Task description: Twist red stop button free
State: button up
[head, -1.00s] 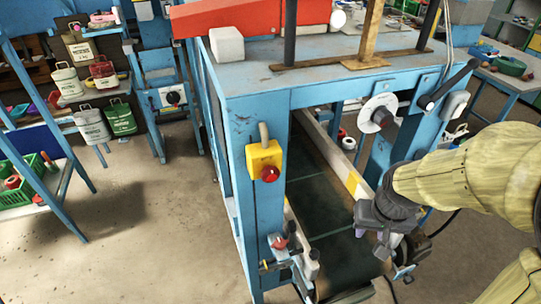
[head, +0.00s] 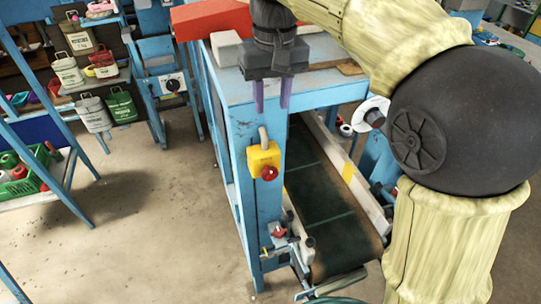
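The red stop button (head: 269,173) sits on the front of a yellow box (head: 257,157), fixed to the blue post of the machine frame (head: 243,200). My gripper (head: 272,105) is above the box in the picture, pointing down. Its two purple fingers are apart, with the blue frame showing between them, and hold nothing. The button and box are in full view, clear of the fingers. Whether the button is pressed in cannot be told.
A dark conveyor belt (head: 325,205) runs through the frame to the right of the post. A small clamp with a red knob (head: 278,232) juts out lower on the post. A white block (head: 226,48) lies on the frame's top.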

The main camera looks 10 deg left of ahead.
aim_at(270, 169)
jog(key=shift+f, duration=0.1)
jog(key=f+p, duration=0.1)
jog(key=f, duration=0.7)
jog(key=f+p, duration=0.2)
jog(key=f, duration=0.7)
jog(key=shift+s+a+f, duration=0.1)
jog(key=shift+a+f, duration=0.05)
jog(key=shift+a, duration=0.05)
